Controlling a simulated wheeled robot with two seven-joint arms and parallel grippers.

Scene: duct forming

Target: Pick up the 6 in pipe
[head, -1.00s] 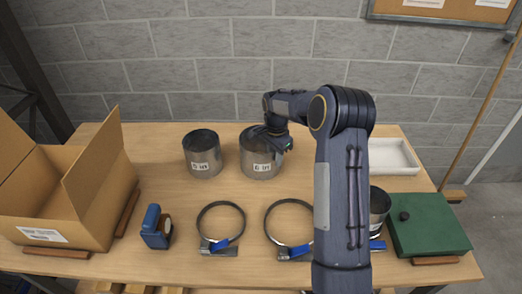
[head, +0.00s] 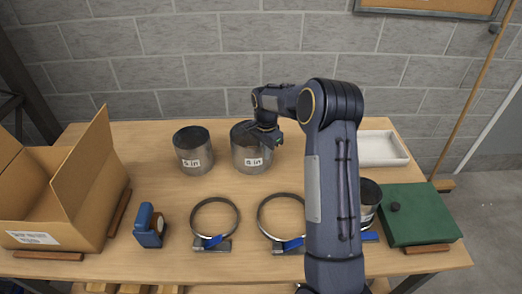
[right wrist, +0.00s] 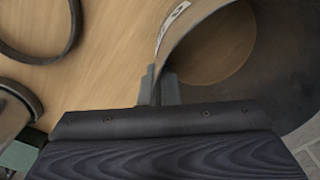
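The 6 in pipe (head: 251,158), a grey metal cylinder with a white label, stands upright at the back middle of the table. My right gripper (head: 267,139) is at its near right rim. In the right wrist view, the two fingers (right wrist: 159,88) are close together with the wall of the pipe (right wrist: 196,38) between them, one finger outside and one inside; they look shut on it. Part of the pipe's rim is hidden by the gripper in the head view. My left gripper is not in view.
The 5 in pipe (head: 193,157) stands close to the left. Two ring clamps (head: 214,219) (head: 279,221) and a blue tape dispenser (head: 149,227) lie in front. Another pipe (head: 370,197) is partly behind my arm. A carton (head: 70,205), white tray (head: 383,148) and green case (head: 418,214) flank these.

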